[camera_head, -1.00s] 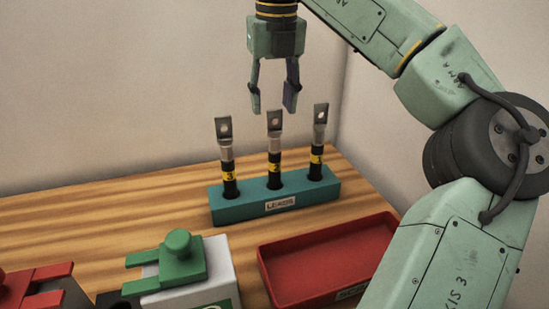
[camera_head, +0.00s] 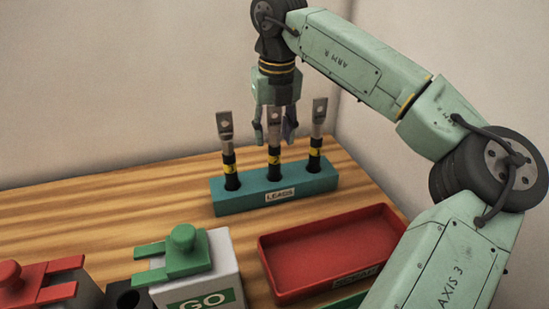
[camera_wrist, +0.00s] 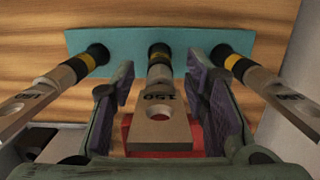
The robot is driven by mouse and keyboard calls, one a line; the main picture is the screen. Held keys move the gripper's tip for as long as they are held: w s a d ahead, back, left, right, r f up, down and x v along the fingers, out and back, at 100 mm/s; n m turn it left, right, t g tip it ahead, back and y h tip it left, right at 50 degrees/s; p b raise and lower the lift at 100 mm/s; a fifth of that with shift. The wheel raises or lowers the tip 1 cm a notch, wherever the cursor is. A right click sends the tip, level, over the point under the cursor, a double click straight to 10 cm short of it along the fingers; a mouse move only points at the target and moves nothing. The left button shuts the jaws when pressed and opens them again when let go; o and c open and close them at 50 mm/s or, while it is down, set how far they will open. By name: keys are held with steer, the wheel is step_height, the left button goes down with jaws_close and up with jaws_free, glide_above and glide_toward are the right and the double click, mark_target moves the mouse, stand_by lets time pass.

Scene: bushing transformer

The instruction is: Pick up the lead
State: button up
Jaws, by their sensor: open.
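Three leads stand upright in a teal rack (camera_head: 240,202) labelled LEADS. Each has a flat metal lug with a hole on top and a black body with a yellow band. They are the left lead (camera_head: 228,155), the middle lead (camera_head: 274,160) and the right lead (camera_head: 317,140). My gripper (camera_head: 274,138) is open above the rack, pointing down, its fingers on either side of the middle lead's lug. In the wrist view the middle lead (camera_wrist: 160,105) lies between the two purple-padded fingers, with a gap on each side. The left lead (camera_wrist: 52,88) and right lead (camera_wrist: 270,85) are outside the fingers.
A red tray (camera_head: 330,250) lies in front of the rack. A white GO box (camera_head: 212,285) with a green clamp-like piece (camera_head: 183,250) and a red piece (camera_head: 40,283) are at the front left. Wood at the back left is clear.

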steer(key=shift+c, duration=0.6)
jaws_close()
